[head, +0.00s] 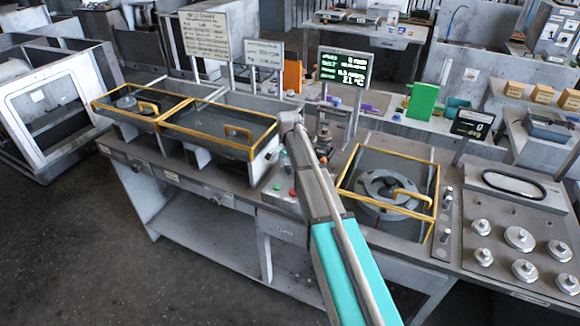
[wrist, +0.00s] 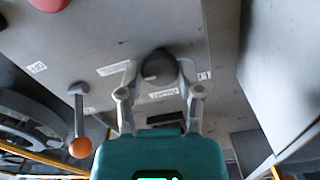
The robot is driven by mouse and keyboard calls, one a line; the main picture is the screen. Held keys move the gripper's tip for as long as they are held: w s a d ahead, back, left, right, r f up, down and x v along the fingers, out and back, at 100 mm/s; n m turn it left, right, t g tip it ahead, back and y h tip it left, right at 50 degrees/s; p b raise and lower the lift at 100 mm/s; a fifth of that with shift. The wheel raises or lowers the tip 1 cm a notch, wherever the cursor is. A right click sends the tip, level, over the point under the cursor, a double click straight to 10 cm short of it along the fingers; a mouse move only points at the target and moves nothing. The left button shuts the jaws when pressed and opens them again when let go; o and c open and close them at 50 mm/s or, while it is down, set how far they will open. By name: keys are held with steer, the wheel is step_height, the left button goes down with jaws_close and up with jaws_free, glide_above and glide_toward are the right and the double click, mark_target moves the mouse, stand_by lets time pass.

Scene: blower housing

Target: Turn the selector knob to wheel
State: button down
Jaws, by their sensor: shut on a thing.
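The selector knob (wrist: 153,72) is a dark round knob on a grey panel in the wrist view. My gripper (wrist: 158,66) is shut on it, with one finger on each side. Small white labels surround the knob: one at upper left (wrist: 113,70), one just below (wrist: 163,93) and one partly hidden at right (wrist: 203,76). Their words are too small to read for sure, and I cannot tell which one the knob points to. In the head view my arm reaches over the bench; the knob cannot be made out there.
In the wrist view a lever with an orange ball (wrist: 80,147) stands left of my gripper, and a red button (wrist: 50,4) is at upper left. In the head view, yellow-framed bays (head: 220,128) lie left of my arm and a yellow-framed guard (head: 388,150) lies right.

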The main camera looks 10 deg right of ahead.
steer(key=shift+d, duration=0.1)
steer(key=shift+c, duration=1.3)
jaws_free()
steer(key=shift+r, duration=0.2)
